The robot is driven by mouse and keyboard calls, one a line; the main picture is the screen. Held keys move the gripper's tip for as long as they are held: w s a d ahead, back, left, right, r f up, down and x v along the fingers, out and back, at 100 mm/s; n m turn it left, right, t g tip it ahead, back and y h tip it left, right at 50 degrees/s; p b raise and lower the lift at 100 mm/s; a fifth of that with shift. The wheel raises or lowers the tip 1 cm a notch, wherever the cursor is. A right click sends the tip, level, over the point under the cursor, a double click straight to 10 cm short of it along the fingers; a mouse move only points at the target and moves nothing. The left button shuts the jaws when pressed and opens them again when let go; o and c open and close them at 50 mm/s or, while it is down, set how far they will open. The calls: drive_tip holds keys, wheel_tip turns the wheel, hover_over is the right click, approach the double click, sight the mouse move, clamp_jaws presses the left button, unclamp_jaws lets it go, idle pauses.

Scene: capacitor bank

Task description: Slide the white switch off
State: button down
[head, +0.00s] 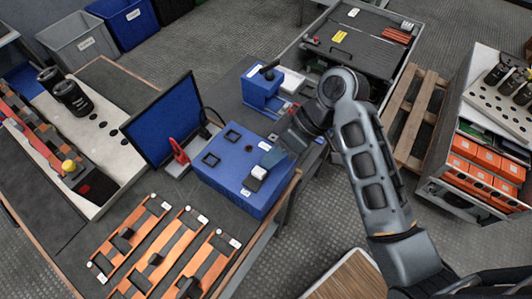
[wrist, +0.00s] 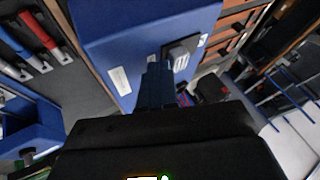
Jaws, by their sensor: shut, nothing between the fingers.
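The white switch (head: 259,172) sits on a dark plate near the right end of the blue box (head: 226,177) in the head view. In the wrist view the switch (wrist: 180,58) looks pale and ridged on its dark square plate, near an edge of the blue box (wrist: 125,45). My gripper (head: 271,158) reaches down from the upper right, close beside the switch. Its fingers (wrist: 157,78) are shut and empty, with their tips just beside the switch in the wrist view. I cannot tell whether they touch it.
A dark blue monitor (head: 168,118) stands behind the box, with a red-handled clamp (head: 179,152) between them. Orange rails (head: 165,250) with black sliders lie at the front left. A smaller blue device (head: 262,88) stands behind my gripper. A pallet (head: 410,115) is at the right.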

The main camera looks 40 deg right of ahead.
sight(259, 172)
idle(0.3)
drive_tip(key=shift+s+a+r+p, duration=0.1)
drive_tip(key=shift+s+a+p, duration=0.1)
drive_tip(key=shift+a+p, duration=0.3)
drive_tip(key=shift+s+a+r+p, duration=0.1)
drive_tip(key=shift+s+a+p, duration=0.15)
drive_tip(key=shift+a, duration=0.35)
drive_tip(key=shift+a+f, duration=0.2)
drive_tip(key=shift+a, duration=0.15)
